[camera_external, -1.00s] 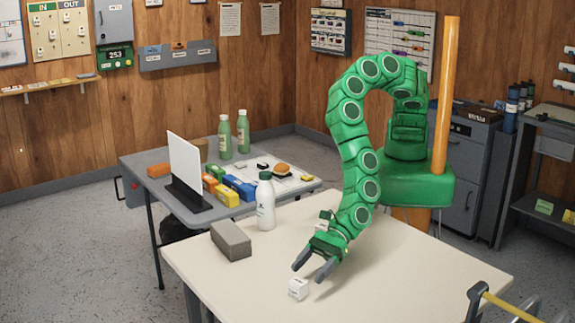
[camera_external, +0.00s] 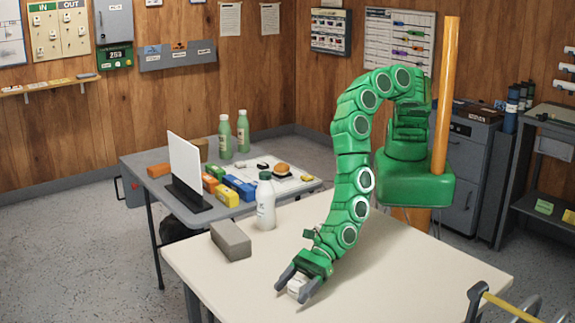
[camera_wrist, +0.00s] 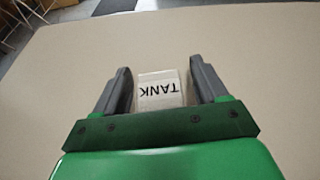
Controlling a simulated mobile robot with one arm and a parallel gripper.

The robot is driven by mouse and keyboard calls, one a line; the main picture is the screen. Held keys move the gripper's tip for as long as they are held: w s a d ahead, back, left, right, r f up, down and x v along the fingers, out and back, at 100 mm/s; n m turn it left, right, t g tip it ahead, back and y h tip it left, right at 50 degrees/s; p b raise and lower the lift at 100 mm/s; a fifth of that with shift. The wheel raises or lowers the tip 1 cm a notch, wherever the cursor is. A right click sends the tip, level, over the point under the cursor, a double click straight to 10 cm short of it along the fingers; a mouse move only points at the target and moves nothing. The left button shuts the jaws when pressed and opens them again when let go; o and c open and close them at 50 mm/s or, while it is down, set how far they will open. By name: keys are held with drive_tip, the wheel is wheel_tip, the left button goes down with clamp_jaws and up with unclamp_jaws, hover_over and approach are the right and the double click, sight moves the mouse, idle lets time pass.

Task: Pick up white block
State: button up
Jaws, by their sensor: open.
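The white block (camera_external: 297,284) sits on the cream table (camera_external: 400,262) near its front edge. My gripper (camera_external: 293,287) is open and low over the table, with one dark finger on each side of the block. In the wrist view the block (camera_wrist: 160,91) lies between the two fingers of my gripper (camera_wrist: 160,82) and carries the dark word "TANK", upside down. The fingers hide part of the block in the external view.
A grey block (camera_external: 231,240) and a white bottle (camera_external: 265,202) stand at the table's back left. A grey table (camera_external: 150,190) behind holds a white panel (camera_external: 184,162), coloured blocks and two green bottles (camera_external: 243,132).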

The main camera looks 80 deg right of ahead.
drive_tip(key=shift+a, duration=0.1)
drive_tip(key=shift+c, duration=0.4)
drive_tip(key=shift+w, duration=0.1)
drive_tip(key=c, duration=1)
drive_tip(key=shift+r, duration=0.15)
